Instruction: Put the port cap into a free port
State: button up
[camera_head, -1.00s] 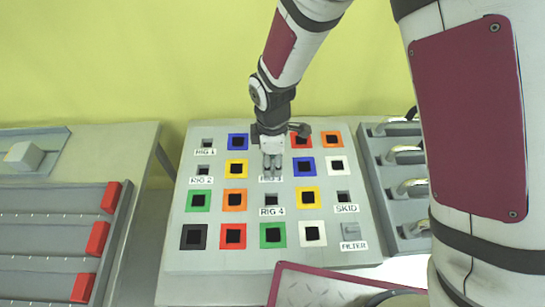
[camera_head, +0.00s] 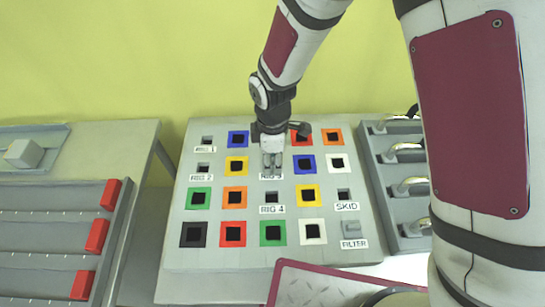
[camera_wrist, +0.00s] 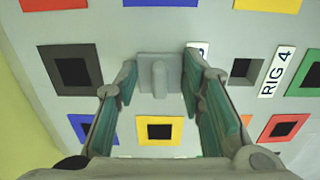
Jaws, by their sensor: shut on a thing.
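The grey port cap (camera_wrist: 158,75), a square plate with a raised knob, is between my fingers in the wrist view. My gripper (camera_head: 271,165) is shut on it, with one finger (camera_wrist: 128,82) and the other (camera_wrist: 190,82) at its opposite sides. The cap lies over the RIG 3 spot of the grey panel (camera_head: 215,258); I cannot tell whether it is seated or raised. The RIG 3 label is partly hidden. The RIG 4 port (camera_wrist: 245,70) is dark and open, as are RIG 1 (camera_head: 207,140), RIG 2 (camera_head: 204,169) and SKID (camera_head: 344,194).
Several coloured square frames surround the ports, such as a yellow one (camera_wrist: 160,130) and a black one (camera_wrist: 75,70). A grey cap (camera_head: 351,228) sits at FILTER. A rack with metal handles (camera_head: 404,150) stands right, a bench with red blocks (camera_head: 96,238) left.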

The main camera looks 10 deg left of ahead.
jog(key=shift+f, duration=0.1)
jog(key=o, duration=1.2)
notch_tip(320, 180, up, 12)
jog(key=shift+r+p, duration=1.95)
jog(key=shift+r, duration=2.1)
